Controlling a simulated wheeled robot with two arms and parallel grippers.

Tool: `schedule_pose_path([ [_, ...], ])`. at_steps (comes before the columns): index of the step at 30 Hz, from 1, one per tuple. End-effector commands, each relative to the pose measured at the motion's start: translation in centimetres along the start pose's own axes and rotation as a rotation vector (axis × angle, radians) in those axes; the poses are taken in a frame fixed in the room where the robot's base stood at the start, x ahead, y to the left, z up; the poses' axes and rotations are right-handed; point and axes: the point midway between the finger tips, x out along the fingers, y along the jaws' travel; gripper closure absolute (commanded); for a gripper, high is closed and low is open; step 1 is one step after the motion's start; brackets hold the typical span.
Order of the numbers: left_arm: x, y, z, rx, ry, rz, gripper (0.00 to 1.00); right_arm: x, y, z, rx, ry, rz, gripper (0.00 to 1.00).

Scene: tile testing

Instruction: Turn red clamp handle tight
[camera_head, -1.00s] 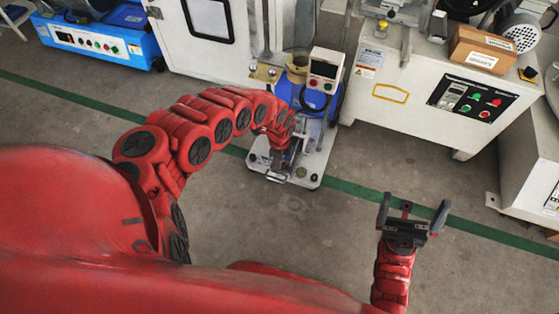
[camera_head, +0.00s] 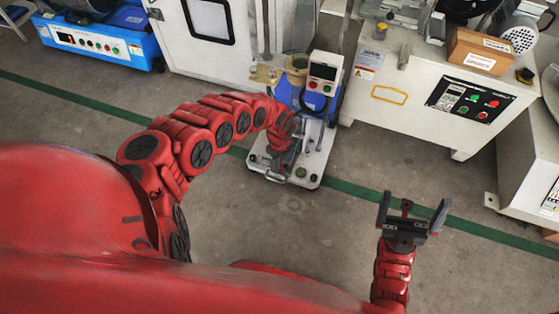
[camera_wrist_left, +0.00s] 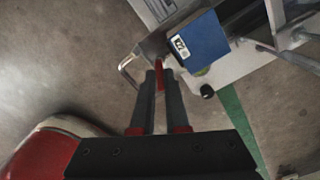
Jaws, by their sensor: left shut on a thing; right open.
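The red clamp handle (camera_wrist_left: 160,78) shows in the left wrist view as a thin red bar between the two dark fingers of my left gripper (camera_wrist_left: 161,82). The gripper is shut on it. In the head view my left gripper (camera_head: 284,157) is down at the clamp on the light base plate (camera_head: 308,178) of the small test machine. There my red wrist hides the handle and most of the clamp. A blue block (camera_wrist_left: 199,43) sits beside the handle in the left wrist view. My right gripper (camera_head: 413,212) is open and empty, apart from the machine, over the floor.
The machine's display box (camera_head: 323,72) and blue body stand behind my left gripper. A white cabinet (camera_head: 210,40) is behind, and a white control bench (camera_head: 400,95) with a cardboard box (camera_head: 480,50) is at the right. The floor (camera_head: 290,240) in front is clear.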

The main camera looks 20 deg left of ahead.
Motion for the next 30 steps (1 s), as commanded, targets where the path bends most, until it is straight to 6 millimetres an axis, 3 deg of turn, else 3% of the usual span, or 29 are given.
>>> schedule_pose_path([
  [7, 0.01, -0.04, -0.12, 0.051, 0.001, -0.001, 1.00, 0.07, 0.01, -0.01, 0.000, 0.000, 0.000, 0.00],
  [16, 0.05, -0.01, -0.10, 0.477, 0.001, 0.000, 1.00, 0.15, 0.04, -0.01, 0.000, 0.000, 0.000, 0.00],
  [26, 0.04, -0.03, -0.09, 0.528, 0.001, 0.000, 1.00, 0.14, 0.03, -0.01, 0.000, 0.000, 0.000, 0.00],
  [30, 0.06, -0.02, -0.09, 0.673, 0.001, 0.000, 1.00, 0.08, 0.02, -0.01, 0.000, 0.000, 0.000, 0.00],
])
